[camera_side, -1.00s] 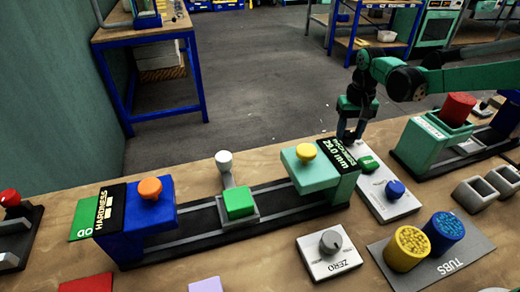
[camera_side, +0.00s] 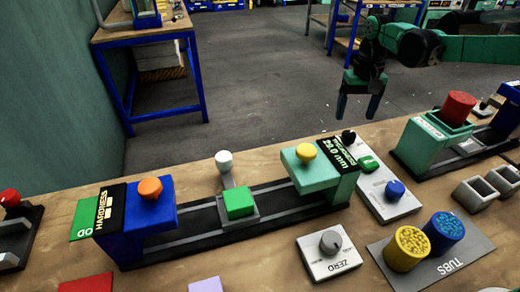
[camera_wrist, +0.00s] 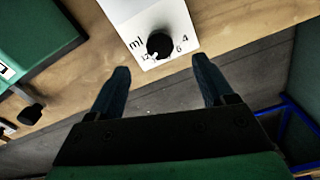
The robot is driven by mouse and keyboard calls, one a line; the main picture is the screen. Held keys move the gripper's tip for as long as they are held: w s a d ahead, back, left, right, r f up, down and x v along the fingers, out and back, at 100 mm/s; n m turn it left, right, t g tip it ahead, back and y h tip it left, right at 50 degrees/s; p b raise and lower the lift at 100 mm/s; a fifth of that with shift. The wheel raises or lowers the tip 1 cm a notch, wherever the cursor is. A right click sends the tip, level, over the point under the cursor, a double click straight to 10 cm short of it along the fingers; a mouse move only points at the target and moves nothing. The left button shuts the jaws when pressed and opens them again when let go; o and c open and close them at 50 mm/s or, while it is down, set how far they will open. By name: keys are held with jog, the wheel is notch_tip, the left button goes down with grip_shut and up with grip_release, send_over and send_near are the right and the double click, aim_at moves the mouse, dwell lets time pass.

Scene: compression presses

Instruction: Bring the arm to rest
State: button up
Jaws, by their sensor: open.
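My gripper (camera_side: 357,108) hangs above the far edge of the wooden bench, with its two dark blue fingers apart and nothing between them. In the wrist view my gripper (camera_wrist: 161,92) shows the same open fingers, with a black knob (camera_wrist: 160,44) on a white panel (camera_wrist: 130,15) marked "ml" beyond the tips. In the side view that black knob (camera_side: 348,136) stands just below and left of the fingers, apart from them. The panel also carries a green part (camera_side: 369,163) and a blue knob (camera_side: 395,189).
A rail press with a blue block (camera_side: 134,235), a green block (camera_side: 239,203) and a teal block (camera_side: 318,178) lies left. A teal press (camera_side: 427,147) stands right. A ZERO panel (camera_side: 322,265) and two tubs (camera_side: 408,248) are in front.

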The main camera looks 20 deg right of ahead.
jog(key=shift+s+r, duration=0.25)
jog(key=shift+r, duration=0.15)
jog(key=s+r+n+t, duration=0.2)
jog(key=s+r+t, duration=0.2)
jog(key=s+r, duration=0.3)
jog(key=s+a+f+n+t, duration=0.1)
jog(key=s+f+t, duration=0.1)
jog(key=s, duration=0.7)
jog(key=shift+s+f+t, duration=0.2)
jog(key=shift+f+t, duration=0.2)
jog(key=shift+t, duration=0.2)
